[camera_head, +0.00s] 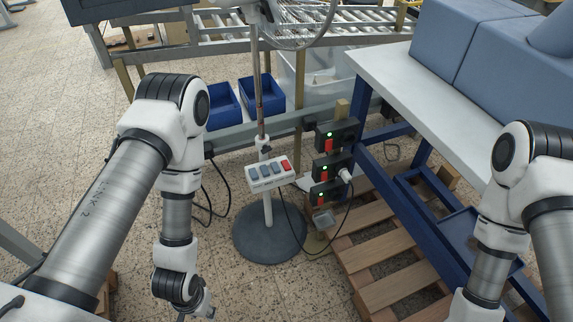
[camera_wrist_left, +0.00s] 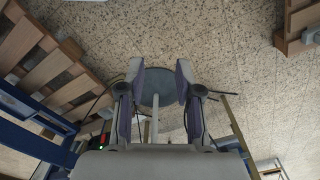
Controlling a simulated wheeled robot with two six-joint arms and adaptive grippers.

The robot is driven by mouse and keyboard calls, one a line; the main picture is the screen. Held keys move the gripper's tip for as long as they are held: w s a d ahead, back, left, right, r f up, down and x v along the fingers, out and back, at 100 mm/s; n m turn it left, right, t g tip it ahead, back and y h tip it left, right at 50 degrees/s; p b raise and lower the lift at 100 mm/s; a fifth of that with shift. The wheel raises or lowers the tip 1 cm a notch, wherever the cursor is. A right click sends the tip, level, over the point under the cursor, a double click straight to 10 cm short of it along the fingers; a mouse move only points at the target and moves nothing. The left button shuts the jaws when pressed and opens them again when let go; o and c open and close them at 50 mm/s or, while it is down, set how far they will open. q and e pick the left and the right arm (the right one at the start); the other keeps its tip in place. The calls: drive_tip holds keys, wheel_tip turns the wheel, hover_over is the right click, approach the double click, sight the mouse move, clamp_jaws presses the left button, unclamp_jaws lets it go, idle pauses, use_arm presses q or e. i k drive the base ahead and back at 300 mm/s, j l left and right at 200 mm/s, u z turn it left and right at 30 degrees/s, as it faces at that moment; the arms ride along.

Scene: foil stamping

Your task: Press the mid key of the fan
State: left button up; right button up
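The fan stands in the middle of the head view, with its wire cage (camera_head: 300,22) at the top edge and a thin pole (camera_head: 257,95) below it. A white key box (camera_head: 268,184) on the pole has grey-blue keys (camera_head: 265,170) in a row and a red key (camera_head: 286,164) at the right end. The round dark base (camera_head: 270,246) rests on the floor. My left gripper (camera_head: 197,312) hangs at the bottom, left of the fan and apart from it. In the left wrist view its fingers (camera_wrist_left: 160,75) are spread and empty, with the fan base (camera_wrist_left: 156,98) beyond. My right gripper is out of frame.
Black socket boxes (camera_head: 333,166) with green lights and red switches stand right of the fan. A wooden pallet (camera_head: 385,265) and a blue-legged table (camera_head: 425,85) are at the right. Blue bins (camera_head: 262,95) and a roller conveyor are behind. Floor left of the fan is mostly clear, with a cable.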

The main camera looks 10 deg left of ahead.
sight(263, 168)
drive_tip(key=i+j+z, duration=0.2)
drive_tip(key=j, duration=0.25)
drive_tip(key=j+z, duration=0.2)
drive_tip(key=j, duration=0.3)
drive_tip(key=i+j+z, duration=0.2)
drive_tip(key=j, duration=0.3)
drive_tip(key=k, duration=0.05)
